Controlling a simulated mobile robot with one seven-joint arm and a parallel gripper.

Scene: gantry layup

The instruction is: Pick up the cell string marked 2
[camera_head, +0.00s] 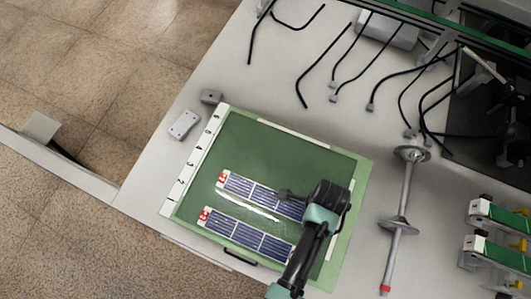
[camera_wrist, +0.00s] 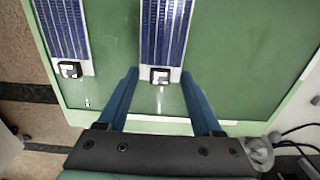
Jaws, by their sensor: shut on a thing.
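Two cell strings lie parallel over the green layup board. The upper string (camera_head: 262,196) and the lower string (camera_head: 247,236) each have a red mark at the left end, too small to read. My gripper (camera_wrist: 159,76) is at the right end of the upper string, its fingers on either side of the black block (camera_wrist: 160,77) on that string's white end tab. It is shut on this string (camera_wrist: 166,28). The other string (camera_wrist: 63,28) is to the left in the wrist view, apart from the fingers. My arm hides part of both strings' right ends in the head view.
The green board (camera_head: 255,140) has a white numbered strip (camera_head: 193,165) on its left edge. Small grey boxes (camera_head: 184,125) stand beyond it. A metal rod with discs (camera_head: 398,210) lies to the right. Black cables (camera_head: 330,60) are at the back. The board's upper part is clear.

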